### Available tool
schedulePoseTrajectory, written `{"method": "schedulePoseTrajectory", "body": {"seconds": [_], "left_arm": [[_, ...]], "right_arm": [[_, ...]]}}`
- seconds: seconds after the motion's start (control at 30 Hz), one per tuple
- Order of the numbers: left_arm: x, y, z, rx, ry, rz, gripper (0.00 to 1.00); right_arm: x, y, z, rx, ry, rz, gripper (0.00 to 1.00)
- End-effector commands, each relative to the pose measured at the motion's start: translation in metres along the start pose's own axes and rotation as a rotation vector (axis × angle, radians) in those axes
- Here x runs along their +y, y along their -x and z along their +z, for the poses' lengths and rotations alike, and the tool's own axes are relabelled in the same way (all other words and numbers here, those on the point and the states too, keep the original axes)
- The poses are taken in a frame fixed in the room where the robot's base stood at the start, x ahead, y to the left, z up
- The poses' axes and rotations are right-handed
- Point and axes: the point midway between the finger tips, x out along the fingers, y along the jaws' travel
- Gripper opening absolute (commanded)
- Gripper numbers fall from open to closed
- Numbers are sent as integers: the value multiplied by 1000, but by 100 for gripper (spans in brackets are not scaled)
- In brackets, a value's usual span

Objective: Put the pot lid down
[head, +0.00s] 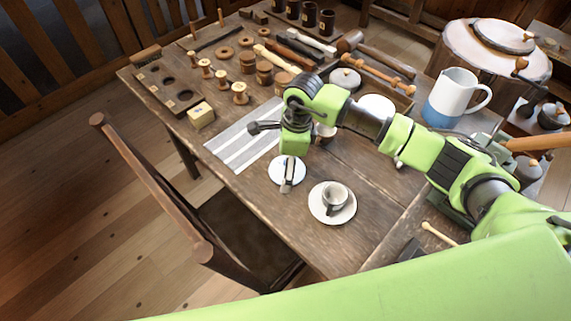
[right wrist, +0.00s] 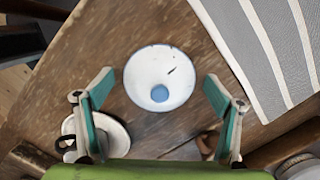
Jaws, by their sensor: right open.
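A round white lid-like disc with a blue knob-like spot lies on the wooden table; it shows in the right wrist view (right wrist: 148,66) and in the head view (head: 275,172). I take it to be the pot lid. My right gripper (right wrist: 158,82) is open, its fingers apart on either side of the disc in the right wrist view. It holds nothing. In the head view the right gripper (head: 289,178) hangs over the disc and covers part of it. I cannot tell whether the fingers touch it. My left gripper is not in view.
A cup (head: 336,194) on a saucer (head: 323,214) stands close to the right of the disc. A striped cloth (head: 232,148) lies to its left. Spools, a white jug (head: 455,92) and a lidded pot (head: 345,78) stand farther back. A chair (head: 150,185) is at the near edge.

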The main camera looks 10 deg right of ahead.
Motion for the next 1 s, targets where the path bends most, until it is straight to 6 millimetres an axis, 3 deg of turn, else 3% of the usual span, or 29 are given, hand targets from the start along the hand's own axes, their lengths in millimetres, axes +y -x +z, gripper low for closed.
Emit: {"method": "schedulePoseTrajectory", "body": {"seconds": [0.27,0.7,1.0], "left_arm": [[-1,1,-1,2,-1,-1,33],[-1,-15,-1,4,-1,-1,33],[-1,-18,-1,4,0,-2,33]], "right_arm": [[-1,12,0,-1,1,-4,85],[-1,100,0,-1,1,-4,85],[0,123,0,0,-1,-1,85]]}}
